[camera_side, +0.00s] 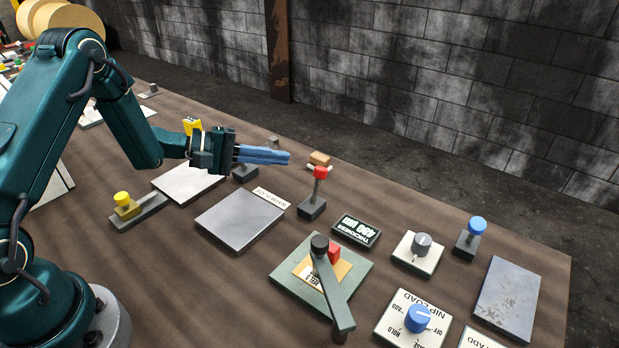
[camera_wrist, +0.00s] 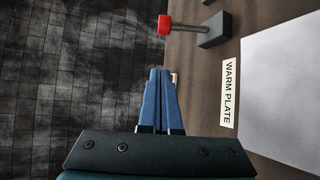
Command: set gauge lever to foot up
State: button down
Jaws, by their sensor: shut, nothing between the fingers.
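A lever with a red knob (camera_side: 320,173) stands nearly upright on a dark base beside the thickness display (camera_side: 356,231). It bears no readable name, so I cannot confirm that it is the gauge lever. In the wrist view the red-knobbed lever (camera_wrist: 164,25) is beyond my fingertips, at the top. My gripper (camera_side: 288,158) has its blue fingers shut and empty. It is in the air to the left of the red knob, apart from it. The wrist view shows the fingers of my gripper (camera_wrist: 158,72) together.
The warm plate (camera_side: 240,219) lies below my gripper. A small wooden-topped piece (camera_side: 319,159) shows behind the red knob. A green plate (camera_side: 290,286) with a large dark lever, a blue-knobbed lever (camera_side: 477,225) and the nip load dial (camera_side: 418,318) stand to the right.

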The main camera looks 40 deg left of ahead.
aim_at(319, 180)
jog(key=x, duration=0.9)
jog(key=shift+d, duration=0.3)
jog(key=shift+s+d+r, duration=0.15)
jog(key=shift+s+r, duration=0.1)
jog(key=shift+s, duration=0.3)
jog(key=shift+s+d+r, duration=0.1)
jog(key=shift+s+r, duration=0.1)
jog(key=shift+s, duration=0.3)
jog(key=shift+s+d+r, duration=0.15)
jog(key=shift+s+r, duration=0.1)
jog(key=shift+s, duration=0.45)
jog(key=shift+s+r, duration=0.15)
jog(key=shift+s, duration=0.05)
jog(key=shift+s+r, duration=0.2)
jog(key=shift+s, duration=2.1)
jog(key=shift+s+d+f, duration=0.15)
jog(key=shift+s+f, duration=0.05)
jog(key=shift+s, duration=0.1)
